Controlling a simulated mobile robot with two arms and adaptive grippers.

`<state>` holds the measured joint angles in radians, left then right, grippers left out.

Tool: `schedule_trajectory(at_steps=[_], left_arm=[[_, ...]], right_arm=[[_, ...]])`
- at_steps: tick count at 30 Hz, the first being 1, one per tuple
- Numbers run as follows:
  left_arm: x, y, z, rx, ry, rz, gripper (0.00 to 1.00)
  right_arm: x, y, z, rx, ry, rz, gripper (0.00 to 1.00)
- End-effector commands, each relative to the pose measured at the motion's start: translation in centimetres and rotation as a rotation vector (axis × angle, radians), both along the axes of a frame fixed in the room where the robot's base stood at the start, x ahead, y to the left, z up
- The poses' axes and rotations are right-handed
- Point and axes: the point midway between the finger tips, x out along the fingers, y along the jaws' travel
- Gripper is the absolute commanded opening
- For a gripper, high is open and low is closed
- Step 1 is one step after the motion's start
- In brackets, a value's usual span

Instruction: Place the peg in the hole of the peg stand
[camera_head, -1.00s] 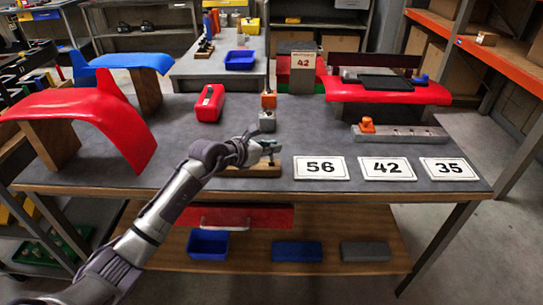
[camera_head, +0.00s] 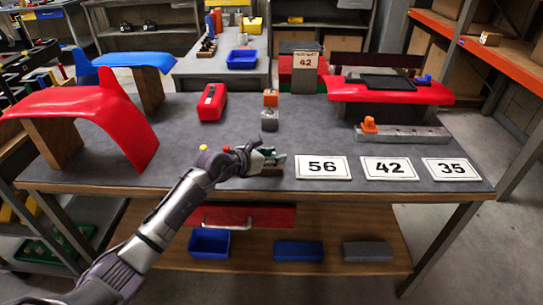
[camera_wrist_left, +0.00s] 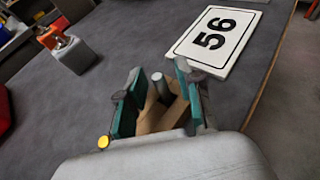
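My left gripper (camera_head: 268,158) is low over the front of the grey table, left of the "56" card. Its two teal-lined fingers (camera_wrist_left: 158,100) are apart in the left wrist view. Between them show a grey upright peg (camera_wrist_left: 160,84) and part of a wooden peg stand (camera_wrist_left: 152,116); I cannot tell whether the fingers touch either. In the head view the gripper hides most of the stand (camera_head: 271,171). A yellow peg top (camera_head: 203,147) and a red one (camera_head: 226,149) show beside the wrist. The yellow one also shows in the left wrist view (camera_wrist_left: 103,142). My right gripper is out of view.
Number cards 56 (camera_head: 322,167), 42 (camera_head: 389,169) and 35 (camera_head: 450,169) lie to the right. Behind the gripper stands a grey block (camera_head: 269,123) with an orange top. A red case (camera_head: 212,104) and a red fender (camera_head: 95,115) are at the left.

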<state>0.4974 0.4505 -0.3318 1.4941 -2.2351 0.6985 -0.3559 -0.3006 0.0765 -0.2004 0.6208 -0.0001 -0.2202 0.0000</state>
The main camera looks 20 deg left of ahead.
Motion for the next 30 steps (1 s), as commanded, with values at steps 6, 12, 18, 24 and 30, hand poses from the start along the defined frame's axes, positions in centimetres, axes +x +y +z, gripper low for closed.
schedule_trajectory(at_steps=[6,12,18,24,30], left_arm=[[-1.5,1.0,0.9,0.002,-0.001,0.001,0.35],[-5.1,2.9,2.5,0.004,-0.001,0.0,0.35],[-8.1,4.5,3.9,0.004,0.0,0.0,0.35],[-9.6,5.3,4.7,0.001,-0.001,0.001,0.35],[-9.7,5.4,4.8,-0.001,0.0,0.0,0.35]], right_arm=[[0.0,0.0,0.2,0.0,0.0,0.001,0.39],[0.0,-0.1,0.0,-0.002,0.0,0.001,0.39],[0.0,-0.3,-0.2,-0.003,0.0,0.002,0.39],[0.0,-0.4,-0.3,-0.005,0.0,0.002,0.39],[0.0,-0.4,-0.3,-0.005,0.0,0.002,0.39]])
